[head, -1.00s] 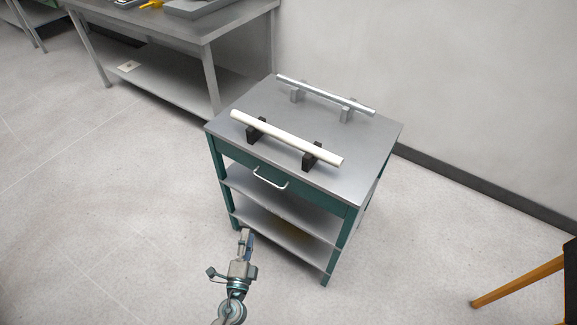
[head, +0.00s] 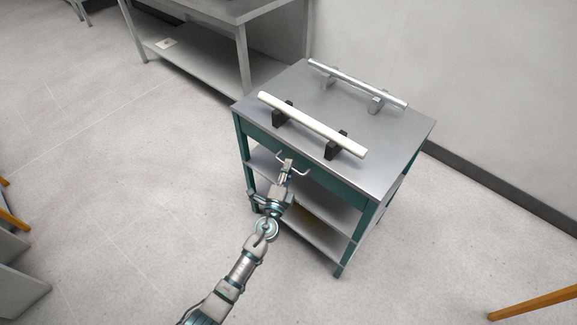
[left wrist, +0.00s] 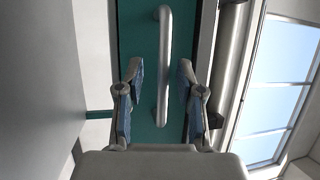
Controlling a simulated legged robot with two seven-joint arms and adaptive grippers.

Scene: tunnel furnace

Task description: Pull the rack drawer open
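The rack (head: 398,138) is a teal-framed cart with a grey top and lower shelves. Its drawer (head: 331,170) has a teal front, flush under the top, and a silver bar handle (head: 298,172). My left gripper (head: 287,165) is at the handle in the head view. In the left wrist view, the handle (left wrist: 163,65) stands between the two open fingers of the left gripper (left wrist: 160,85), with gaps on both sides. The drawer front (left wrist: 135,40) shows behind it. My right gripper is not in view.
A white tube (head: 312,124) and a silver tube (head: 357,83) lie on holders on the rack top. A grey table (head: 215,10) stands behind at left. The floor in front of the rack is clear.

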